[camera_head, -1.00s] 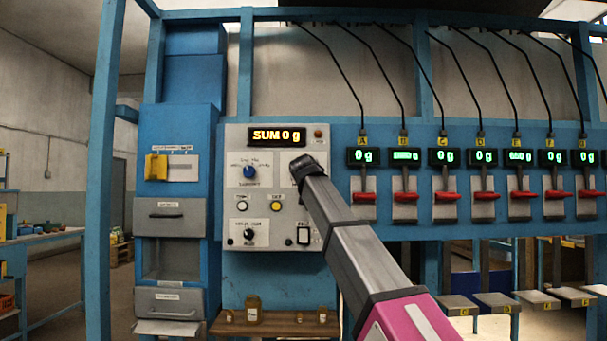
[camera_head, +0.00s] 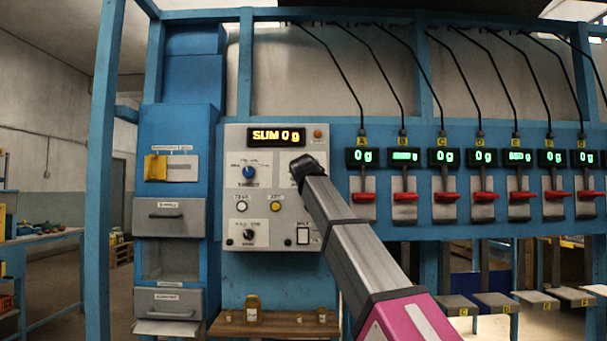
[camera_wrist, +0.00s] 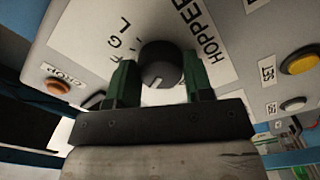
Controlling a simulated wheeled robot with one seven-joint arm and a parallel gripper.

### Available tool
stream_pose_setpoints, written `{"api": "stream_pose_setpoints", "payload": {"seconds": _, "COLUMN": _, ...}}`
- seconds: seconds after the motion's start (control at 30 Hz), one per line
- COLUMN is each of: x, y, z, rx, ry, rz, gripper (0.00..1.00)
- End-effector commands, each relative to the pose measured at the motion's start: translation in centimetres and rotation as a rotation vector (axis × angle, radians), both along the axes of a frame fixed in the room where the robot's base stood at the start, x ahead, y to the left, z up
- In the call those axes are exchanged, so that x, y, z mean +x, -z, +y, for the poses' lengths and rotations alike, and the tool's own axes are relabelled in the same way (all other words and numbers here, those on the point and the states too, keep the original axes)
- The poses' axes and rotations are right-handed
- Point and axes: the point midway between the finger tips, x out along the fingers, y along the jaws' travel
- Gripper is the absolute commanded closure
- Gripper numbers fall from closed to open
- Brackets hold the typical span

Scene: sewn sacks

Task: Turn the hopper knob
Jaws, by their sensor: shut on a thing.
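The hopper knob (camera_wrist: 162,62) is a round black knob with a white pointer mark, on a white label reading "HOPPER", in the wrist view. My gripper (camera_wrist: 160,77) has its green fingers on either side of the knob and is shut on it. The white mark points down the picture, towards my palm. Letters such as G and L (camera_wrist: 124,22) stand beside the knob. In the head view my arm reaches the right part of the grey control panel (camera_head: 235,225) and hides the knob and my fingers.
The panel also carries a display reading "SUM 0 g" (camera_head: 276,137), a blue knob (camera_head: 249,172), a lower black knob (camera_head: 249,235) and a yellow button (camera_head: 275,207). Red levers (camera_head: 363,197) line the right. Small jars (camera_head: 253,310) stand on a shelf below.

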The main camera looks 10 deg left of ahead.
Motion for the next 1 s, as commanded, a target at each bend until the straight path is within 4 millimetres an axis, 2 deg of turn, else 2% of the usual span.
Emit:
{"api": "stream_pose_setpoints", "payload": {"seconds": 0.5, "x": -0.04, "y": 0.00, "z": 0.00, "rx": -0.440, "ry": -0.001, "rz": -0.104, "gripper": 0.77}}
{"api": "stream_pose_setpoints", "payload": {"seconds": 0.7, "x": -0.04, "y": -0.01, "z": -0.01, "rx": -0.553, "ry": -0.001, "rz": -0.131, "gripper": 0.77}}
{"api": "stream_pose_setpoints", "payload": {"seconds": 1.0, "x": -0.05, "y": -0.01, "z": -0.01, "rx": -0.635, "ry": -0.001, "rz": -0.150, "gripper": 0.77}}
